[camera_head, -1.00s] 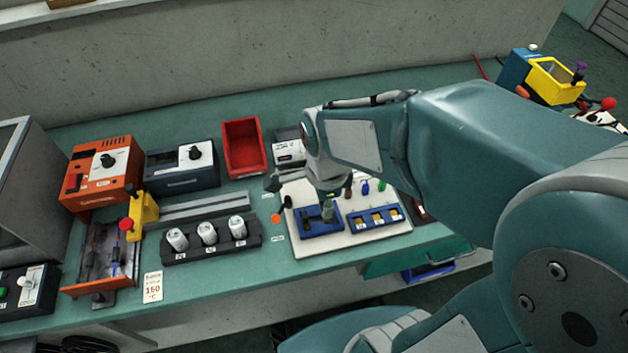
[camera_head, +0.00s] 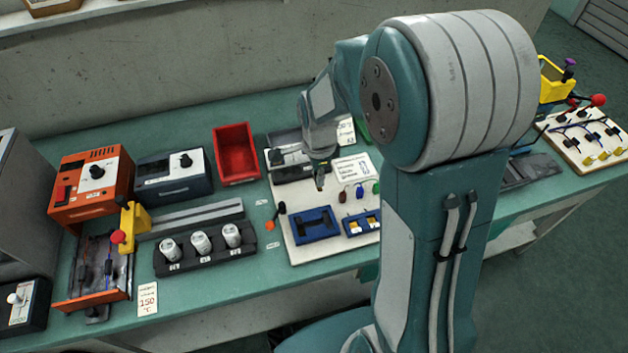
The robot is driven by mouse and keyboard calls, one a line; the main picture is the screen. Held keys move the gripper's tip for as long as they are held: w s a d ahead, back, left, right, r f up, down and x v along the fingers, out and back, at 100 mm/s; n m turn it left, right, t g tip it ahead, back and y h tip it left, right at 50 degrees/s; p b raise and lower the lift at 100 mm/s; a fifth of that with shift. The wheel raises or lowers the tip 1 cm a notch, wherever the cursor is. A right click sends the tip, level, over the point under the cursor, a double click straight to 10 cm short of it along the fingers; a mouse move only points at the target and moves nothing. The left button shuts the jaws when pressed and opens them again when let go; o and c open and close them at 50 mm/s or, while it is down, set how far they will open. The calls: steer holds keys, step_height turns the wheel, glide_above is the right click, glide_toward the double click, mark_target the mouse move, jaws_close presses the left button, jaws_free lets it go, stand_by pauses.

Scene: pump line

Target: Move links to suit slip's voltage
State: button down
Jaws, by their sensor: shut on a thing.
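My gripper (camera_head: 320,184) hangs over the white board (camera_head: 303,255), behind the left blue block. It is shut on a small link, which barely shows at the fingertips. The left blue block (camera_head: 313,238) has dark slots in its top. The right blue block (camera_head: 352,230) holds small brass-and-white links (camera_head: 356,227); my arm hides its right end. A white slip (camera_head: 352,169) with print too small to read lies on the board behind the coloured terminals. Another white card (camera_head: 346,131) stands farther back, partly hidden by my arm.
A red bin (camera_head: 235,152), a dark knobbed box (camera_head: 174,176), an orange knobbed box (camera_head: 92,185) and a rack of white cylinders (camera_head: 204,252) lie left. A card reading 150 °C (camera_head: 148,298) is at the front edge.

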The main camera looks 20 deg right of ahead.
mark_target(314, 191)
steer(key=w+f, duration=0.3)
steer(key=f, duration=0.1)
steer(key=shift+w, duration=0.15)
steer(key=shift+f, duration=1.45)
steer(key=c, duration=0.5)
jaws_free()
steer(key=shift+c, duration=0.2)
step_height(314, 191, up, 11)
steer(key=s+r+n+t, duration=0.2)
steer(key=s+r+n, duration=0.5)
steer(key=s+n, duration=0.2)
steer(key=s+r+n+t, duration=0.3)
steer(key=s+r+n, duration=0.4)
steer(key=s, duration=0.5)
steer(key=shift+r+n+t, duration=0.2)
steer(key=shift+n+t, duration=0.1)
steer(key=shift+n, duration=0.7)
